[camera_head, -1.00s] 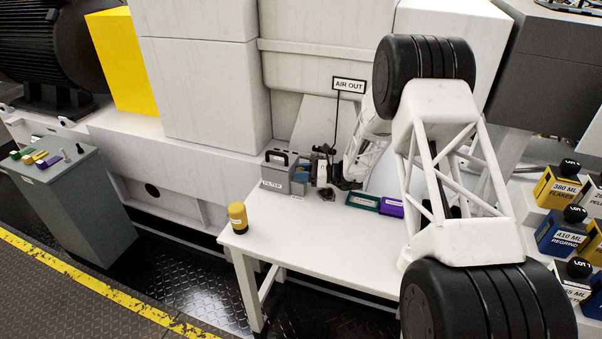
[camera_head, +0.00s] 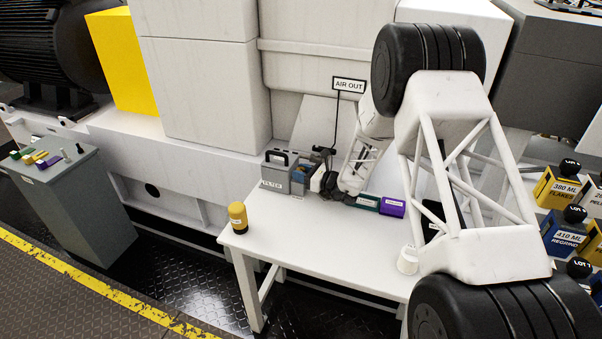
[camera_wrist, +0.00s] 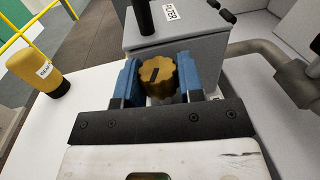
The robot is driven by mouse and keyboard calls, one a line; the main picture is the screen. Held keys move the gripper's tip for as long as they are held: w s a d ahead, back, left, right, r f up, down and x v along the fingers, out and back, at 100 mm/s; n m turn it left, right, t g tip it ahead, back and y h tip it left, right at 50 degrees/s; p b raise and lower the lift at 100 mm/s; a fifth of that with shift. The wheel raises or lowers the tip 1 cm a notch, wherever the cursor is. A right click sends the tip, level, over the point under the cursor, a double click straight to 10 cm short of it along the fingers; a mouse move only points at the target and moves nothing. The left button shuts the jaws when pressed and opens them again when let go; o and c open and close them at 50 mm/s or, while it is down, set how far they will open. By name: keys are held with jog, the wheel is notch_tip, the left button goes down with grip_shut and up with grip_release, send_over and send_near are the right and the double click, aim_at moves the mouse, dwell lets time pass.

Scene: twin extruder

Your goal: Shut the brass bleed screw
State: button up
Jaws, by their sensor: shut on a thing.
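The brass bleed screw (camera_wrist: 158,77) is a scalloped knob with a dark slot across its face. It sits in front of the grey filter box (camera_wrist: 180,35) in the wrist view. My gripper (camera_wrist: 160,84) has its two blue fingers closed on either side of the knob, gripping it. In the head view the filter box (camera_head: 285,172) stands at the back of the white table, with my gripper (camera_head: 318,180) at its right side. The screw itself is hidden there behind my arm and gripper.
A yellow bottle (camera_head: 238,217) stands at the white table's (camera_head: 290,235) left end. A green block (camera_head: 367,202) and a purple block (camera_head: 392,207) lie right of my gripper. A grey pipe (camera_wrist: 265,50) runs right of the filter box. An "AIR OUT" sign (camera_head: 348,85) stands behind. The table's front is clear.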

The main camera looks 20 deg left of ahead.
jog(key=shift+m+t+h, duration=0.6)
jog(key=shift+m+t, duration=0.9)
jog(key=shift+t, duration=0.8)
jog(key=o, duration=0.9)
jog(key=shift+n+g+y, duration=0.3)
jog(key=shift+n+g, duration=0.2)
jog(key=shift+g, duration=0.3)
